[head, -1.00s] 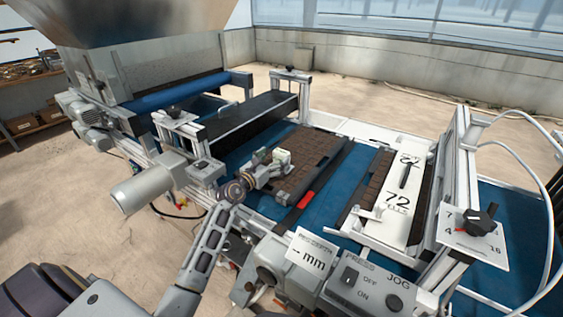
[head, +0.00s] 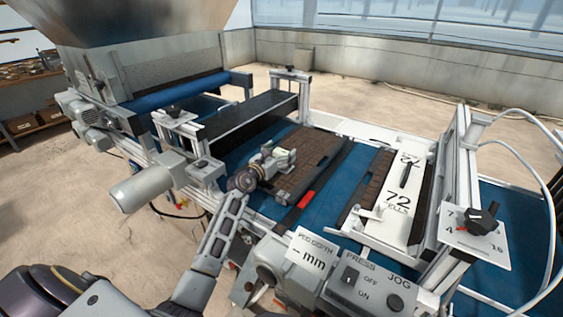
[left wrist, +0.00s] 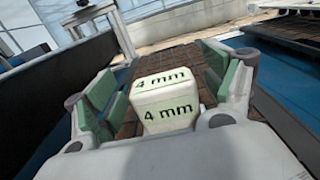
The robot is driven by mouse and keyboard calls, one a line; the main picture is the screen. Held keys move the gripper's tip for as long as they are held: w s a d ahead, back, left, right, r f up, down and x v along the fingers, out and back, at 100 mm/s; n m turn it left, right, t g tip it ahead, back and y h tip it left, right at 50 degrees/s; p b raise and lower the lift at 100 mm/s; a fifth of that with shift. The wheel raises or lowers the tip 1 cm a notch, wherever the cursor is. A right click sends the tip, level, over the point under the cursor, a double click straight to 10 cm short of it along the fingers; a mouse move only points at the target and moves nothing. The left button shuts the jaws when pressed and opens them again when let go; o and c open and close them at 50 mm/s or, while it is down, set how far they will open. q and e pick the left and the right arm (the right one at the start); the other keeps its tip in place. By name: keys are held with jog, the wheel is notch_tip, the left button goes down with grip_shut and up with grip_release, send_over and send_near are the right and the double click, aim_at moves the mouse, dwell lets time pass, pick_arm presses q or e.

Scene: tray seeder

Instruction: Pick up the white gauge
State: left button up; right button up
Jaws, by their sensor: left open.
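The white gauge (left wrist: 166,100) is a small block marked "4 mm" on its top and front faces. In the left wrist view it stands upright on a brown celled tray (left wrist: 130,125), between the green-padded fingers of my left gripper (left wrist: 163,88). The fingers are open, with a gap showing on each side of the gauge. In the head view my left gripper (head: 284,158) is low over the soil-filled tray (head: 318,150), and its fingers hide most of the gauge. My right gripper is not in view.
The tray lies on a blue belt (head: 330,200) beside a red marker (head: 306,199). A dark crossbar (head: 250,115) stands behind. A control box (head: 365,285) is in front.

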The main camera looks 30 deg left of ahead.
aim_at(282, 151)
pick_arm(q)
jog(key=shift+w, duration=0.25)
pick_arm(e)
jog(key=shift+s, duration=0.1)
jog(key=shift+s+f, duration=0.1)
pick_arm(q)
jog(key=c, duration=1.3)
jog(key=shift+r, duration=0.1)
jog(key=shift+r+p, duration=0.35)
jog(key=shift+r, duration=0.5)
notch_tip(282, 151, up, 8)
jog(key=shift+r+p, duration=0.1)
jog(key=shift+p, duration=0.95)
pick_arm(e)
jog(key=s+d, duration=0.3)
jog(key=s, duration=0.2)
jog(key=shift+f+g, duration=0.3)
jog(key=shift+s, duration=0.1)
